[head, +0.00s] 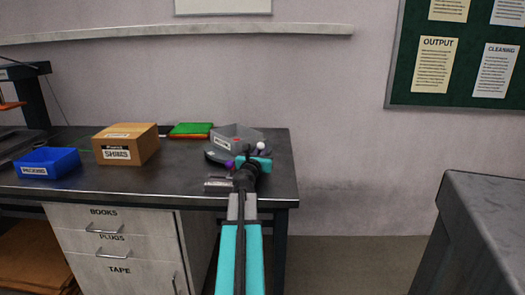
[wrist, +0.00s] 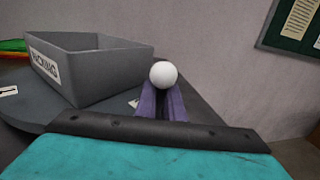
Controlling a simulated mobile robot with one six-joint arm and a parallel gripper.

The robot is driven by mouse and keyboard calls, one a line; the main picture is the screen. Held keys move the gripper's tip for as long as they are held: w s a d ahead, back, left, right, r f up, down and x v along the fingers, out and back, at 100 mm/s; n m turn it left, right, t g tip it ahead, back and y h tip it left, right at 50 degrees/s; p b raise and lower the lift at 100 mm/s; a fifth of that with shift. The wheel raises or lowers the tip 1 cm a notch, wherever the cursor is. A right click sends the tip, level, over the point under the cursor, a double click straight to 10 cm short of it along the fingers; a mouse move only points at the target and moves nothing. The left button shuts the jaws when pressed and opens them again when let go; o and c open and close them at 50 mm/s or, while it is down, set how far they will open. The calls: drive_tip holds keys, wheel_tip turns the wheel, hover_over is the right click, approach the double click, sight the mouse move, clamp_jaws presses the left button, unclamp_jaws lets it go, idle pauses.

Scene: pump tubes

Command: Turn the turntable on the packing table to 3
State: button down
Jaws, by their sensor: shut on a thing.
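The turntable is a dark grey disc (wrist: 30,112) on the table, with a grey bin (wrist: 105,75) on it. The turntable's edge also shows in the head view (head: 214,156), partly behind my arm. A white ball knob (wrist: 163,74) stands near the disc's right side and also shows in the head view (head: 261,146). My gripper (wrist: 163,92) has its purple fingers closed together at the knob, with the ball just above the tips. Small white marks lie on the disc, too small to read. The disc's near part is hidden by my gripper body.
On the packing table (head: 160,183) stand a blue bin (head: 48,162), a cardboard box labelled SHIMS (head: 126,145) and a green item (head: 190,130). A wall shelf (head: 180,33) runs above. Another grey table (head: 490,200) is at the right, with open floor between.

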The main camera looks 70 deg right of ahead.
drive_tip(key=shift+s+g, duration=0.3)
drive_tip(key=shift+s, duration=0.4)
drive_tip(key=c, duration=1.8)
unclamp_jaws()
drive_tip(key=shift+s+r, duration=0.1)
drive_tip(key=shift+s, duration=0.1)
drive_tip(key=shift+c, duration=0.2)
drive_tip(key=shift+w, duration=0.2)
drive_tip(key=shift+w+r, duration=0.1)
drive_tip(key=shift+w, duration=0.05)
